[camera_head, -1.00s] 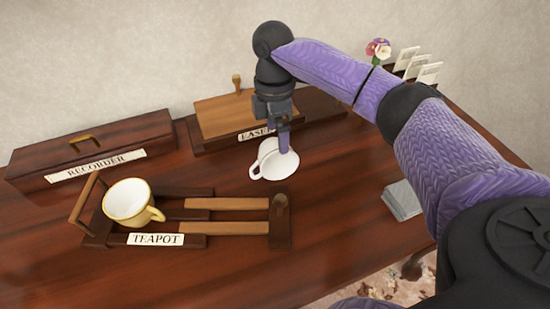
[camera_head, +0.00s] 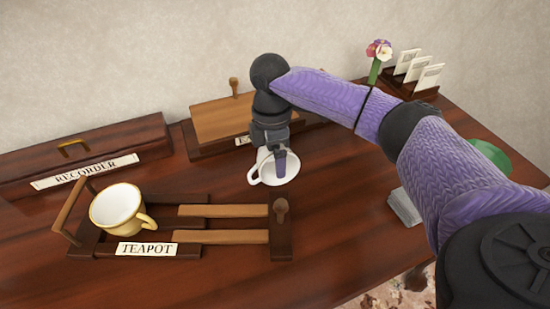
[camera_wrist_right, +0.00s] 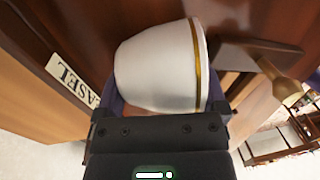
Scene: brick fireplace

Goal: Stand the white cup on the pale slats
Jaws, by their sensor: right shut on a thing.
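The white cup (camera_head: 290,168) is held by my right gripper (camera_head: 279,160), with its handle to the left, behind the rack's right end. In the right wrist view the white cup (camera_wrist_right: 155,68) shows a gold band near its rim and sits between the fingers. Two pale slats (camera_head: 222,211) run across the right part of the dark rack (camera_head: 104,240) labelled TEAPOT. I see nothing on the pale slats. My left gripper is out of view.
A small post (camera_head: 281,207) rises at the rack's right end, and a wooden handle (camera_head: 70,211) at its left. A RECORDER box (camera_head: 130,140) and an EASEL box (camera_head: 215,118) stand behind. A grey block (camera_head: 404,207) lies right. The table front is clear.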

